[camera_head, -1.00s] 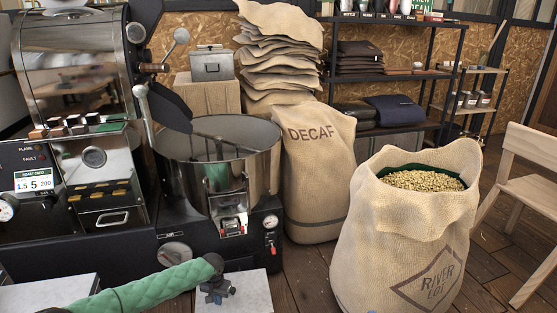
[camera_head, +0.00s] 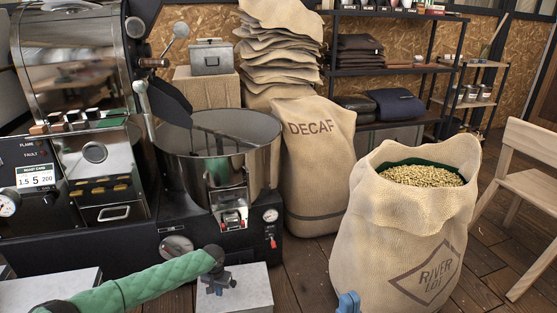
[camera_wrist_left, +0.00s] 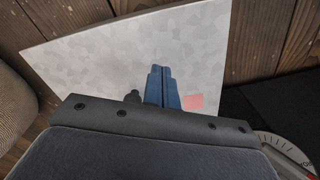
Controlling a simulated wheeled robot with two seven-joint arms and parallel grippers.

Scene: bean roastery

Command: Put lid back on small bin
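A pale grey flat-topped box (camera_head: 245,290) stands low in front of the roaster in the head view. Its mottled top (camera_wrist_left: 75,60), with a small red patch, fills much of the left wrist view. I cannot tell whether this top is a loose lid. My left gripper (camera_head: 221,284) is over it, its blue fingers (camera_wrist_left: 162,86) pressed together with nothing visible between them. A small dark knob-like piece (camera_wrist_left: 133,97) shows beside the fingers. My right gripper (camera_head: 348,302) shows only blue tips at the bottom edge, in front of the River Lot sack. I cannot clearly identify the small bin.
The roaster's round cooling drum (camera_head: 221,158) stands behind the left gripper. An open River Lot sack of beans (camera_head: 400,235) is at right, a Decaf sack (camera_head: 318,165) behind. Another pale slab (camera_head: 45,290) is at lower left. A wooden chair (camera_head: 530,180) stands at far right.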

